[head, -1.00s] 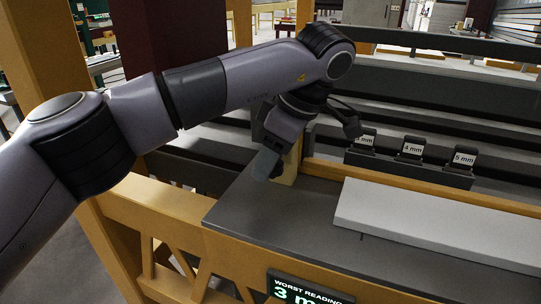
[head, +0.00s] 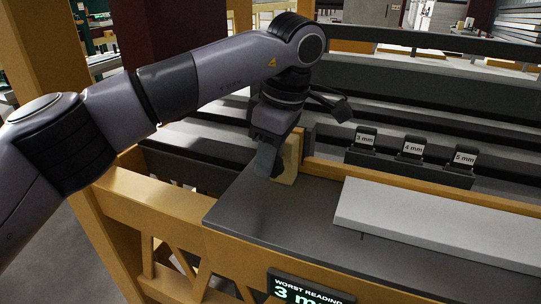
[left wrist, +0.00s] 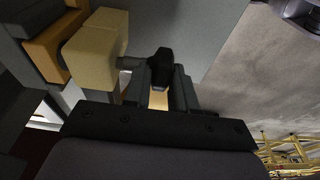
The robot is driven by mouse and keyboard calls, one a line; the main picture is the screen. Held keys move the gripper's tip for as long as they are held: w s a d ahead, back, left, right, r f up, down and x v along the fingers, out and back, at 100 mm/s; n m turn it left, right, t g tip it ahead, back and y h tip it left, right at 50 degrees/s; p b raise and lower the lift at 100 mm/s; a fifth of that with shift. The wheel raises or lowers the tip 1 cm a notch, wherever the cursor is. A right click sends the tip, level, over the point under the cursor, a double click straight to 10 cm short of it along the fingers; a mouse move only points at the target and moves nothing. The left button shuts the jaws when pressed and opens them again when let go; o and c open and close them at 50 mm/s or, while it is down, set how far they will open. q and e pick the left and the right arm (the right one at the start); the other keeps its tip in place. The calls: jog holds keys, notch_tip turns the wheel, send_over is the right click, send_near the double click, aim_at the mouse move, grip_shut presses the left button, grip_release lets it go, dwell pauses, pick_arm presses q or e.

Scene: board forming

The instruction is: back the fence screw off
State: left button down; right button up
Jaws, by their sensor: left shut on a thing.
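The fence screw (left wrist: 160,63) shows in the left wrist view as a black knob on a short grey shaft. The shaft enters the side of a tan block (left wrist: 92,58), which also stands at the near-left end of the fence in the head view (head: 291,160). My left gripper (left wrist: 160,88) is shut on the knob, its two fingers on either side. In the head view my left gripper (head: 266,160) is beside the block's left face and hides the knob. The orange fence (head: 400,187) runs along the back of the dark table (head: 270,212). My right gripper is not in view.
A pale board (head: 440,222) lies on the table in front of the fence. Behind the fence is a rack with blocks marked 3 mm (head: 365,138), 4 mm (head: 412,147) and 5 mm (head: 463,158). A display (head: 305,288) reads "WORST READING 3 m…", partly cut off.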

pick_arm(q)
jog(key=h, duration=0.2)
jog(key=shift+w+a+f+g+h, duration=0.1)
jog(key=shift+a+g+h, duration=0.2)
jog(key=shift+g, duration=0.1)
jog(key=h, duration=0.2)
jog(key=shift+a+f+g+h+b, duration=0.1)
jog(key=shift+a+g+h+b, duration=0.05)
jog(key=shift+g+h+b, duration=0.2)
jog(key=h+b, duration=0.1)
jog(key=h, duration=0.1)
jog(key=g+h+b, duration=0.1)
jog(key=h, duration=0.1)
jog(key=shift+w+a+f, duration=0.1)
jog(key=shift+a+f, duration=0.1)
jog(key=shift+f, duration=0.15)
jog(key=shift+f+g+h+b, duration=0.2)
jog(key=shift+g+h+b, duration=0.25)
jog(key=shift+h+b, duration=0.4)
jog(key=g+h+b, duration=0.1)
jog(key=h+b, duration=0.2)
jog(key=f+g+h+b, duration=0.1)
jog(key=h+b, duration=0.2)
jog(key=b, duration=0.1)
jog(key=shift+h+b, duration=0.7)
jog(key=shift+b, duration=0.15)
jog(key=shift+g+h+b, duration=0.5)
jog(key=shift+h+b, duration=0.1)
jog(key=shift+b, duration=0.25)
jog(key=shift+r, duration=0.2)
